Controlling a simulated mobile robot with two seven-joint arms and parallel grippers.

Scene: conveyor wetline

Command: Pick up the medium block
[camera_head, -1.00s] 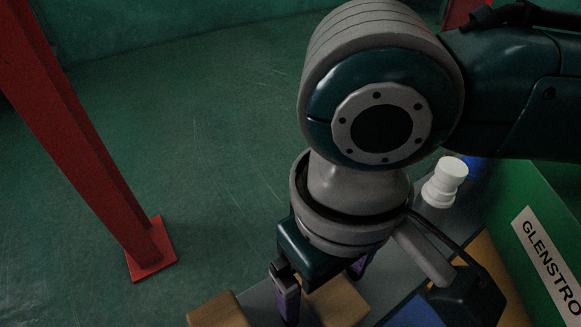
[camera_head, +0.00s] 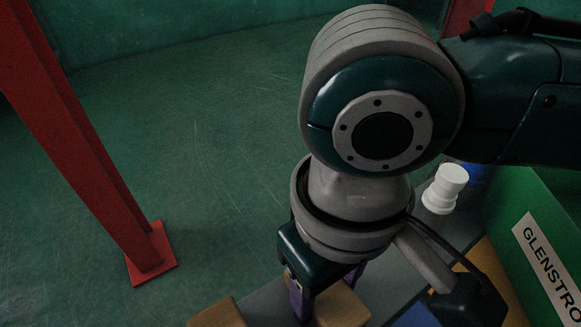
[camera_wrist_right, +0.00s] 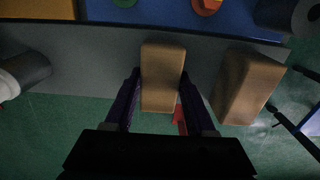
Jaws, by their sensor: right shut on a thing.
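My right gripper (camera_head: 328,288) points down and is shut on a wooden block (camera_head: 342,307) at the bottom of the head view. In the right wrist view this block (camera_wrist_right: 162,72) stands between the two purple fingers of the gripper (camera_wrist_right: 160,98). A second wooden block (camera_head: 218,314) is apart from it, at the left in the head view; it also shows at the right in the wrist view (camera_wrist_right: 247,87). The frames do not make clear which block is the medium one. My left gripper is not in view.
The blocks are on a grey surface (camera_head: 262,303) with blue (camera_head: 416,314) and yellow (camera_head: 490,262) areas beside it. A white ribbed object (camera_head: 444,188) stands behind my right wrist. A green panel (camera_head: 545,215) is at the right, a red post (camera_head: 85,150) at the left.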

